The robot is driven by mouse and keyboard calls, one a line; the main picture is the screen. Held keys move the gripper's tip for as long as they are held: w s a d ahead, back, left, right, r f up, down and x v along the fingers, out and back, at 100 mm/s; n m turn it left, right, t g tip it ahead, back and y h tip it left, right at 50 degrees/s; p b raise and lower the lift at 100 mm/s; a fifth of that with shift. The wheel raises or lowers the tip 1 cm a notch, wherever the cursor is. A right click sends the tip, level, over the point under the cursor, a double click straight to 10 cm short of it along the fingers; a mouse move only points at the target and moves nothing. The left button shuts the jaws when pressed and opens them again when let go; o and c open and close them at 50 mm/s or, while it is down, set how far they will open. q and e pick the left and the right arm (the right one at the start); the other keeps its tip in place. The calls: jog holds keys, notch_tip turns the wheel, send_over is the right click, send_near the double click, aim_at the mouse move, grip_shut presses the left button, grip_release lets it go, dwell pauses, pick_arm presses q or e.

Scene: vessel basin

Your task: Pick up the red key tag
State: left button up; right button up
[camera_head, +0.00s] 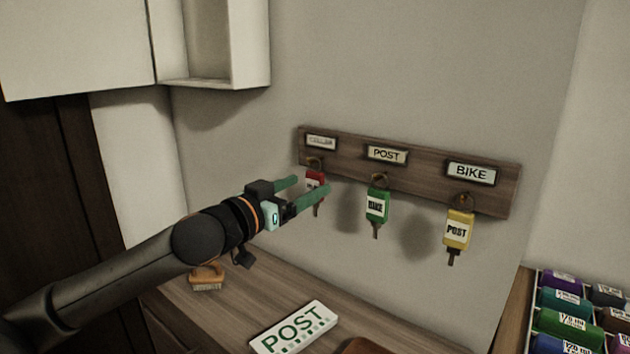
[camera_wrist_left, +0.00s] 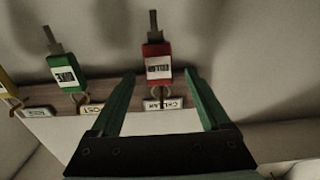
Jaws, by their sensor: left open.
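The red key tag (camera_head: 315,182) hangs with its key down from the leftmost hook of a wooden key rack (camera_head: 418,179), under the CELLAR plate. It also shows in the left wrist view (camera_wrist_left: 156,50), upside down, just beyond the fingertips and between their lines. My left gripper (camera_head: 311,184) is open, with its green fingers pointing at the tag. In the head view the fingers partly cover the tag. In the left wrist view the gripper (camera_wrist_left: 159,75) has nothing held between its fingers. My right gripper is not in view.
A green BIKE tag (camera_head: 377,206) hangs under the POST plate, and a yellow POST tag (camera_head: 457,230) under the BIKE plate. Below are a brush (camera_head: 206,278) and a POST sign (camera_head: 293,328) on the wooden top. A cabinet (camera_head: 75,45) hangs upper left; coloured rolls sit lower right.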

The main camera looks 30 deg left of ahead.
pick_arm(q)
jog(key=shift+w+d, duration=0.15)
jog(key=shift+w, duration=0.55)
jog(key=shift+c, duration=0.2)
grip_shut()
